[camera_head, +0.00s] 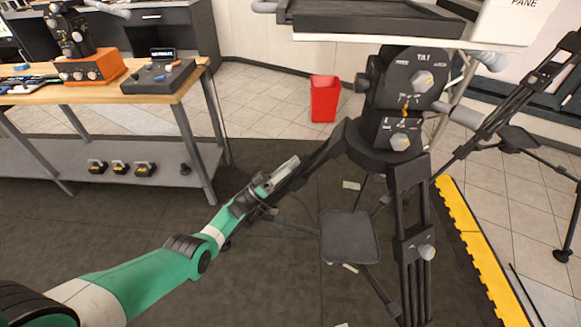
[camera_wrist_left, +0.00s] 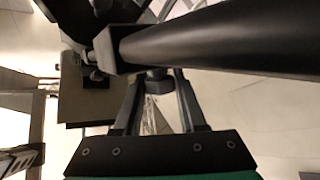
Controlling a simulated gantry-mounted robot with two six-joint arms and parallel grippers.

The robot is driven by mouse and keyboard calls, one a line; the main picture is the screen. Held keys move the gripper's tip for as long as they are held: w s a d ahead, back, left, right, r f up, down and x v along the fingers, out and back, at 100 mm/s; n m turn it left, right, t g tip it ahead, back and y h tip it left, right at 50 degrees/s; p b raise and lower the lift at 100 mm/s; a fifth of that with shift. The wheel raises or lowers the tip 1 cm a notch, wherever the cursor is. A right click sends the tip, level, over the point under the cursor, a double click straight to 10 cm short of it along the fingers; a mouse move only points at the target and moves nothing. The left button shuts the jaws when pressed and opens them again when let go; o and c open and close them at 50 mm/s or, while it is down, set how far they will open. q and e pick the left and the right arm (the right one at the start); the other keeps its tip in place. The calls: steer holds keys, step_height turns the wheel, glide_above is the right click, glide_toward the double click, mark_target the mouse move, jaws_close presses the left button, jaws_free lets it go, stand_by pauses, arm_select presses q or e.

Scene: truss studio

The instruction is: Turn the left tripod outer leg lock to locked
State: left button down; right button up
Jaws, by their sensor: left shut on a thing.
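The black tripod (camera_head: 398,160) stands right of centre in the head view, legs spread. My left gripper (camera_head: 287,172) is at its left leg (camera_head: 322,158), which slopes down to the left. In the left wrist view the fingers (camera_wrist_left: 157,98) converge, shut on a small dark knob, the leg lock (camera_wrist_left: 158,84), just below the thick black leg tube (camera_wrist_left: 220,40). The fingers hide much of the lock, and I cannot tell its turn angle. Another leg has a light lock knob (camera_head: 427,252) in plain view. My right gripper is not in view.
A dark square pad (camera_head: 349,238) sits between the tripod legs. A workbench (camera_head: 150,95) with equipment stands at the left. A red bin (camera_head: 325,98) is behind, and a yellow floor edge (camera_head: 475,250) runs along the right. Another tripod (camera_head: 518,140) stands at far right.

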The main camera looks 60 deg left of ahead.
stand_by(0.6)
arm_select(q)
steer(key=shift+c, duration=2.3)
jaws_free()
steer(key=v, duration=0.7)
steer(key=shift+s+a+f, duration=0.1)
steer(key=shift+s+f, duration=0.05)
steer(key=shift+s, duration=0.05)
